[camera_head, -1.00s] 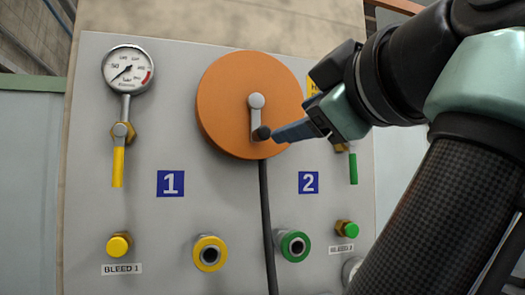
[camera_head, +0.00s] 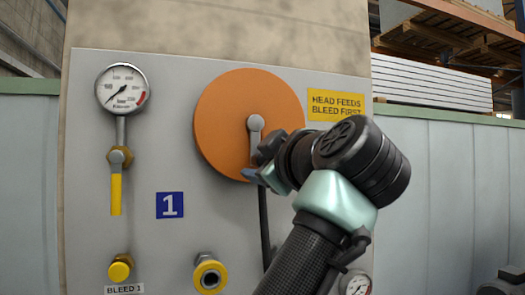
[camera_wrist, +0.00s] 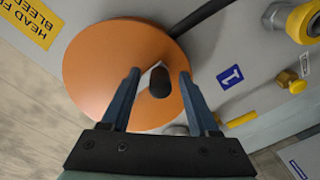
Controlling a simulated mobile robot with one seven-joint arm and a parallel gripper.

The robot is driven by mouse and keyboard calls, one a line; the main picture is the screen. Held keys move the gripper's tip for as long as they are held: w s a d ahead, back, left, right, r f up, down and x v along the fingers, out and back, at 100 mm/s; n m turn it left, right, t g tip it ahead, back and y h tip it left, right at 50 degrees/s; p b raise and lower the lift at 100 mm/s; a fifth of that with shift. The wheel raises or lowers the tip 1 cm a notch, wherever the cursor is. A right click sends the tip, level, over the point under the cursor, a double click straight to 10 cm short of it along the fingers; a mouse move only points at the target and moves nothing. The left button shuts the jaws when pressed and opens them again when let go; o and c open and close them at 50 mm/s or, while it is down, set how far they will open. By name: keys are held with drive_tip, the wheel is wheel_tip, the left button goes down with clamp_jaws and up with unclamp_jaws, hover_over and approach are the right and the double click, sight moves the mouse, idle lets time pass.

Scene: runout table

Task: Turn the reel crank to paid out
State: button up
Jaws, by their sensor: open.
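The orange reel (camera_head: 220,125) is mounted on the grey panel. Its grey crank arm (camera_head: 255,138) points down from the hub, and its lower end is hidden behind my gripper in the head view. In the wrist view the orange reel (camera_wrist: 100,70) lies beyond my fingers, and the dark crank knob (camera_wrist: 160,83) sits between the two fingertips. My gripper (camera_wrist: 158,76) is open, with a blue finger on either side of the knob and gaps showing. In the head view my gripper (camera_head: 254,174) is at the reel's lower right.
A black hose (camera_head: 264,225) hangs below the reel. At left are a gauge (camera_head: 122,90), a yellow lever (camera_head: 116,195) and a yellow bleed knob (camera_head: 120,268). A yellow-ringed port (camera_head: 209,274) is below. A yellow sign (camera_head: 336,106) is at upper right.

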drive_tip(key=shift+c, duration=0.3)
clamp_jaws()
idle(1.2)
